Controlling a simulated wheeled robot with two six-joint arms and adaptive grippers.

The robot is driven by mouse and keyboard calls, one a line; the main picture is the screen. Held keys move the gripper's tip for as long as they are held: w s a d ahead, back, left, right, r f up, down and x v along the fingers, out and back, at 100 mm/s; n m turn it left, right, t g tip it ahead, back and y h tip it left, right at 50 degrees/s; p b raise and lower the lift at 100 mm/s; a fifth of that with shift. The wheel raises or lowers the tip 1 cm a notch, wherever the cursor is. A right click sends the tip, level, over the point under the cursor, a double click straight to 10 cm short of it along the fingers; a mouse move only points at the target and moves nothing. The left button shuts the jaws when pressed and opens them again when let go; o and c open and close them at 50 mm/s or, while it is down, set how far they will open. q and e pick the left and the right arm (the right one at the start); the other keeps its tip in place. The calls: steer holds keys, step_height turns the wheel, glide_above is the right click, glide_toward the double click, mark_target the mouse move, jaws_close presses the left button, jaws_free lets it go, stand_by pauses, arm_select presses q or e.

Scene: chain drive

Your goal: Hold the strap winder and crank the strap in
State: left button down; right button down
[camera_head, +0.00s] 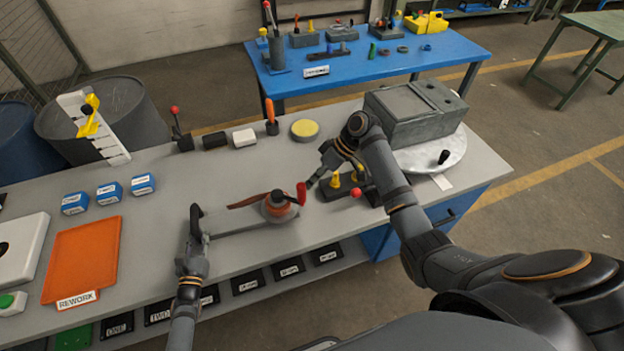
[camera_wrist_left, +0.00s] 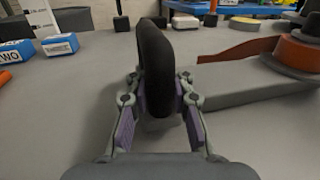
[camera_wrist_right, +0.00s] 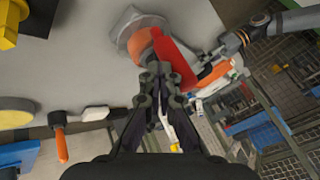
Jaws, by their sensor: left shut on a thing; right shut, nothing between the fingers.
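The strap winder has a grey flat body (camera_head: 240,230), an orange hub (camera_head: 276,206) on a grey base, an upright red crank handle (camera_head: 301,193) and a black loop handle (camera_head: 196,218) at its left end. A red-brown strap (camera_head: 247,201) runs left from the hub. My left gripper (camera_wrist_left: 160,97) is shut on the black handle. My right gripper (camera_head: 311,184) is shut and empty just right of the red crank handle. In the right wrist view its fingertips (camera_wrist_right: 157,72) are close to the red handle (camera_wrist_right: 174,58); I cannot tell whether they touch.
A dark block with yellow knobs (camera_head: 340,187) and a red-tipped lever stands right of the winder. A grey box (camera_head: 415,112) stands behind it. A yellow disc (camera_head: 305,128), a white block (camera_head: 244,137) and an orange tray (camera_head: 84,258) are on the bench. Bare bench lies left of the winder.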

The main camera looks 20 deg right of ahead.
steer(key=shift+s+a, duration=0.1)
steer(key=shift+s, duration=0.15)
steer(key=s+a+m+t+h, duration=0.2)
steer(key=s+a+m+t, duration=0.2)
steer(key=a+m, duration=0.3)
steer(key=shift+s+a+m, duration=0.4)
steer(key=shift+s+m, duration=0.1)
steer(key=shift+s, duration=0.3)
stand_by(0.4)
steer(key=s+d+f+v, duration=0.1)
steer(key=s+v, duration=0.1)
steer(key=v, duration=1)
steer(key=shift+d+f, duration=0.2)
steer(key=shift+f, duration=0.15)
